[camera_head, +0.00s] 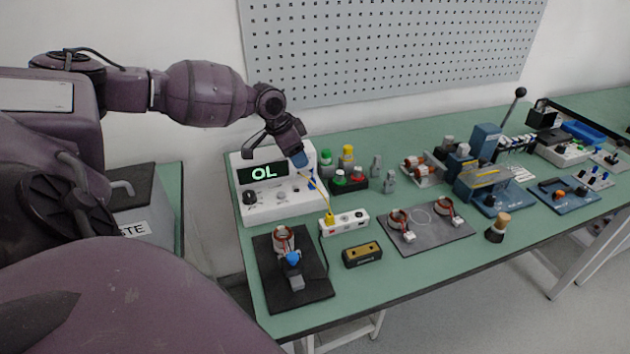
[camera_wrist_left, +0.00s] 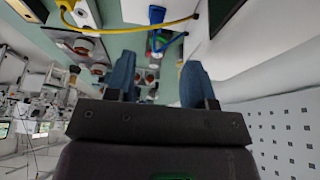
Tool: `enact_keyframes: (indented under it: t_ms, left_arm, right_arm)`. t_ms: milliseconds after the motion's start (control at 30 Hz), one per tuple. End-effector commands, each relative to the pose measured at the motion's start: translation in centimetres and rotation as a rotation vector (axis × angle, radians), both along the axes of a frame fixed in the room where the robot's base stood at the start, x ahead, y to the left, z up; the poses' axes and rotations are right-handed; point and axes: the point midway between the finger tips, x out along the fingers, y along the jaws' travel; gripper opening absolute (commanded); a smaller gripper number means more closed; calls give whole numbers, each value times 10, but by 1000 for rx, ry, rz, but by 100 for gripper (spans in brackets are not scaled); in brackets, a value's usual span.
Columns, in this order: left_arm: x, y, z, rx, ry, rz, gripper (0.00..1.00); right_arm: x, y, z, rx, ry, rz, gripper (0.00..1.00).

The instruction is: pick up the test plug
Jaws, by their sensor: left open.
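A yellow plug (camera_head: 329,218) stands upright in a white socket strip (camera_head: 345,222); a yellow lead runs from it up toward the meter. I cannot tell for sure that it is the test plug. A small blue plug (camera_head: 311,184) sits at the right side of the white meter (camera_head: 280,205), whose display reads OL. In the left wrist view a blue plug-like piece (camera_wrist_left: 156,38) and the yellow lead (camera_wrist_left: 135,27) show beyond my fingers. My left gripper (camera_head: 299,158) is open and empty, above the meter's upper right; its blue fingers show in the left wrist view (camera_wrist_left: 158,82).
A black mat (camera_head: 310,288) with a stator stands at the front left, and a black-yellow block (camera_head: 362,254) beside it. A grey mat (camera_head: 425,236) holds two more stators. Green and yellow capped parts (camera_head: 347,153) stand right of the meter. A pegboard (camera_head: 390,45) hangs behind.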

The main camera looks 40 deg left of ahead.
Motion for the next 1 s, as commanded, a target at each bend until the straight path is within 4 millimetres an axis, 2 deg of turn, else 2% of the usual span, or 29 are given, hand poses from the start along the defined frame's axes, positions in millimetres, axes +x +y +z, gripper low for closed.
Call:
enact_keyframes:
  t_ms: [33,200,367,700,1000]
  left_arm:
    - [3,-2,-9,-2,2,-1,49]
    - [11,-7,-31,-2,2,0,49]
    - [15,-10,-40,-2,1,-1,49]
    - [29,-22,-78,-2,1,0,49]
    - [31,-23,-82,0,-1,0,49]
  right_arm:
    - [-1,0,-4,0,5,0,48]
    - [-2,0,-9,0,12,0,48]
    - [2,1,-7,0,5,3,48]
    - [5,2,-10,0,1,6,48]
    - [6,2,-8,-1,-3,9,48]
